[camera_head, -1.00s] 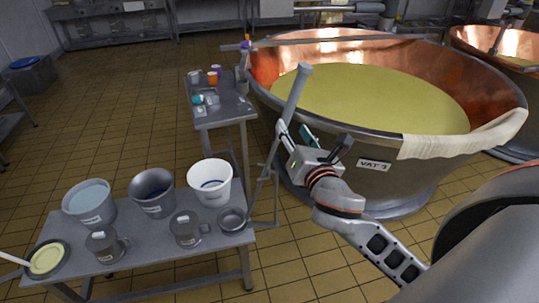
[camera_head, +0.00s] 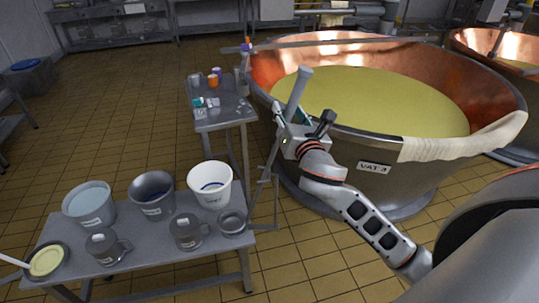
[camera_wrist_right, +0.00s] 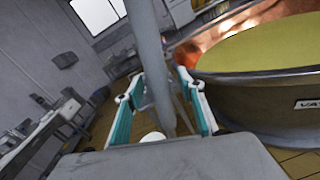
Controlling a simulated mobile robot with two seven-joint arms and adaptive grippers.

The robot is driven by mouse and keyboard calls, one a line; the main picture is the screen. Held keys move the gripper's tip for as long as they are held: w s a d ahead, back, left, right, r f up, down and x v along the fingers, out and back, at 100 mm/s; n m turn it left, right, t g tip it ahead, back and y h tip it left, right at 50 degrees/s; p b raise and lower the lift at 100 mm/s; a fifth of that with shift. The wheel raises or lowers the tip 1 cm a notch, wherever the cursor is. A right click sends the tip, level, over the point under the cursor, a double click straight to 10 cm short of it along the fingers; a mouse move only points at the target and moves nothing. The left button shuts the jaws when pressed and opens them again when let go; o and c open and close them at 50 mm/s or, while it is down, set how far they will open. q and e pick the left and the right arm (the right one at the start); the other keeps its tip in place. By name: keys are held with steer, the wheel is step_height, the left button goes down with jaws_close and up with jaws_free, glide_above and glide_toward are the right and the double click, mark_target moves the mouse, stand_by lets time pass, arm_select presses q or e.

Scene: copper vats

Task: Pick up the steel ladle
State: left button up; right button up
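The steel ladle has a long grey handle (camera_head: 298,92) that rises at a slant in front of the vat. It appears to run down toward a small round steel bowl (camera_head: 232,223) at the right end of the low bench; the join is unclear. My right gripper (camera_head: 280,118) is at the upper handle. In the right wrist view the handle (camera_wrist_right: 150,60) passes between the two teal-padded fingers of the gripper (camera_wrist_right: 164,106), which stand apart with space on both sides. My left gripper is not in view.
The low bench (camera_head: 150,268) holds a white bucket (camera_head: 211,186), grey buckets, steel jugs and a yellow-filled dish (camera_head: 47,261). A small side table (camera_head: 222,119) with cups stands behind. The copper vat (camera_head: 390,150) is close on the right. Open tiled floor lies left.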

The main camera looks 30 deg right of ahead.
jaws_close()
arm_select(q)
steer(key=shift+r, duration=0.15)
arm_select(e)
steer(key=shift+r, duration=0.1)
steer(key=shift+r, duration=0.6)
step_height(320, 180, up, 6)
steer(key=shift+r+p, duration=0.15)
steer(key=shift+p, duration=0.85)
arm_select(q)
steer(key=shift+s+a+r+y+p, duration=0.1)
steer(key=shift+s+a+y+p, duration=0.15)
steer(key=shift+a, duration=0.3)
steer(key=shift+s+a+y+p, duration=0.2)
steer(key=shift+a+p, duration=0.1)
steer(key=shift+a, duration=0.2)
arm_select(e)
step_height(320, 180, up, 19)
steer(key=shift+r, duration=0.2)
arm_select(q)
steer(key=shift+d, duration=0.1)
arm_select(e)
steer(key=shift+f, duration=0.1)
